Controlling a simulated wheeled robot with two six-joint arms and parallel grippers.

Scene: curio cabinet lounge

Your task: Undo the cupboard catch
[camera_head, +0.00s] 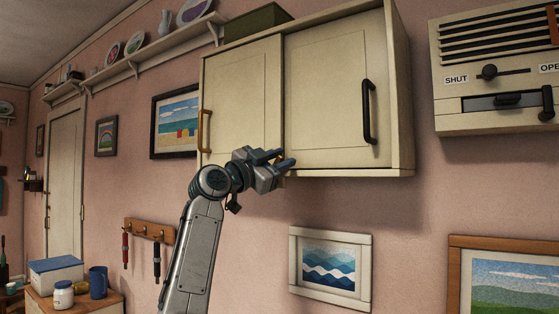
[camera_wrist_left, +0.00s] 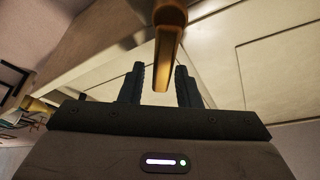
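The cream cupboard (camera_head: 330,90) hangs on the pink wall with two doors. Its brass catch (camera_head: 280,157) shows as a small bit at the lower edge where the doors meet, mostly hidden by my left gripper (camera_head: 284,158). In the left wrist view the catch (camera_wrist_left: 167,55) is a brass bar whose end lies between the two dark fingertips. My left gripper (camera_wrist_left: 161,82) is open there, with a gap on each side of the bar. My right gripper is in neither view.
The left door has a brass handle (camera_head: 204,130) and the right door a black handle (camera_head: 368,111). A vent unit (camera_head: 490,120) with a slider is to the right. A framed wave picture (camera_head: 330,267) hangs below. A green box (camera_head: 256,22) sits on top.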

